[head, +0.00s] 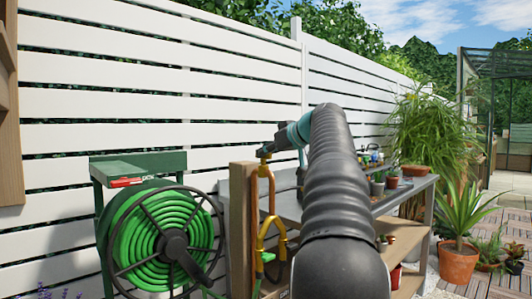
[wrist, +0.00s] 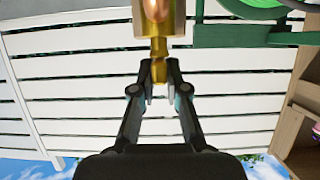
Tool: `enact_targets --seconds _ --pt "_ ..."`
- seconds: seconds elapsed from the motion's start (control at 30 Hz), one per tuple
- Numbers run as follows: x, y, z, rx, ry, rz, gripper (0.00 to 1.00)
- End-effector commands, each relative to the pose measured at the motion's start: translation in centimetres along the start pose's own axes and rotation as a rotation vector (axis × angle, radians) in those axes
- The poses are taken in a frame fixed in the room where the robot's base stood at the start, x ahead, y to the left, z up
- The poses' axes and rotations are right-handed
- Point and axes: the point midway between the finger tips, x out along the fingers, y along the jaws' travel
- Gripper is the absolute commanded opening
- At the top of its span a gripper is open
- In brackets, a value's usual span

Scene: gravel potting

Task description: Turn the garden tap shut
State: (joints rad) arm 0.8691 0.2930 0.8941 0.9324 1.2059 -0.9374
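In the wrist view, which is upside down, a thick copper-and-brass part of the tap (wrist: 159,47) comes down from the top edge and narrows to a brass tip. My gripper (wrist: 160,84) has its two fingertips on either side of this tip, only a little apart. I cannot tell whether the fingers touch it. My arm hides part of the space behind the tap.
A green hose reel (head: 165,240) stands left of the post (head: 243,225). A grey-topped potting bench (head: 400,192) with pots is behind and right of my arm. A white slatted fence (head: 160,70) closes the back. Potted plants (head: 457,262) stand at the right.

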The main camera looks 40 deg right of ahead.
Motion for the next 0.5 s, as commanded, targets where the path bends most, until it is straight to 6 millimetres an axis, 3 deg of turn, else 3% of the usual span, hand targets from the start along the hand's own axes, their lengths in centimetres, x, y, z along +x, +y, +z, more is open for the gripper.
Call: enact_targets --seconds 0.5 --pt "0.02 -0.38 0.06 0.053 0.001 0.135 0.0"
